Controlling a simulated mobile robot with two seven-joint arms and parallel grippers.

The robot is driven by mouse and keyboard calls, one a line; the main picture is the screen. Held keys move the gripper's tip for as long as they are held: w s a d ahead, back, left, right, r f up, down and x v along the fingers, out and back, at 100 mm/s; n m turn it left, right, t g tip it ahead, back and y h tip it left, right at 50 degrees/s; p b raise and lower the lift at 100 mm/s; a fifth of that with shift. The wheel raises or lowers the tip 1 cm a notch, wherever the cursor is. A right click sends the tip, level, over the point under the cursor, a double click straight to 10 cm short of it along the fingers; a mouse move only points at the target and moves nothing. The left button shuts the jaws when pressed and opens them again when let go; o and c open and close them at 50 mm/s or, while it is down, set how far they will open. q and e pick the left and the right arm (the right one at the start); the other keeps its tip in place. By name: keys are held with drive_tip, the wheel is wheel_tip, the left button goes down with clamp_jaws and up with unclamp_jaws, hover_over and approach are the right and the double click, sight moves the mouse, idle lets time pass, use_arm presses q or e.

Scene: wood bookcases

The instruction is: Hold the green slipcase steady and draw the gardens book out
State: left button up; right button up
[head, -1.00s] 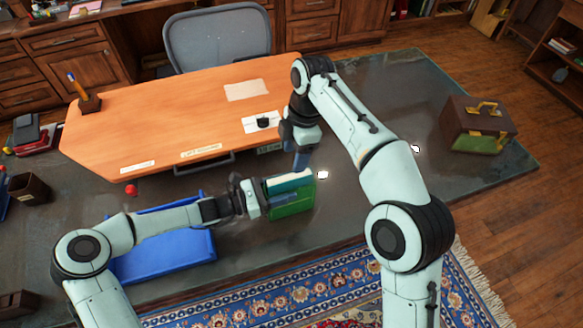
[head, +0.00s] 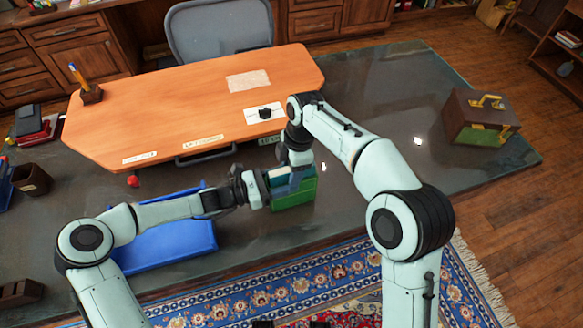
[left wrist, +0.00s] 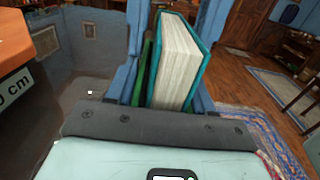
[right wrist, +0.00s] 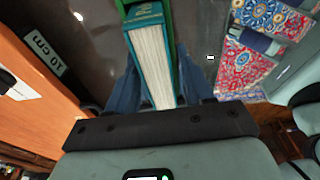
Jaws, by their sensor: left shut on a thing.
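The green slipcase (head: 293,197) stands on the dark desk near its front edge. The gardens book (right wrist: 152,60), with teal cover and pale pages, is in the slipcase with its upper part showing; it also shows in the left wrist view (left wrist: 178,62). My left gripper (head: 258,188) is shut on the slipcase from the left, with blue fingers on both sides. My right gripper (head: 295,172) is above the slipcase. In the right wrist view its fingers straddle the book's end and look apart from it. How deep the book sits is hidden.
An orange board (head: 190,110) with labels lies behind the slipcase. A blue tray (head: 165,245) lies to the left, under my left arm. A brown and green case (head: 482,118) stands at the far right. The desk between slipcase and case is mostly clear.

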clamp_jaws()
drive_tip(key=shift+r, duration=2.1)
use_arm(q)
drive_tip(key=shift+f, duration=0.1)
use_arm(e)
wheel_tip(320, 180, up, 7)
drive_tip(key=shift+r, duration=0.2)
drive_tip(key=shift+r, duration=0.1)
drive_tip(key=shift+r, duration=1.75)
use_arm(q)
drive_tip(key=o, duration=1.2)
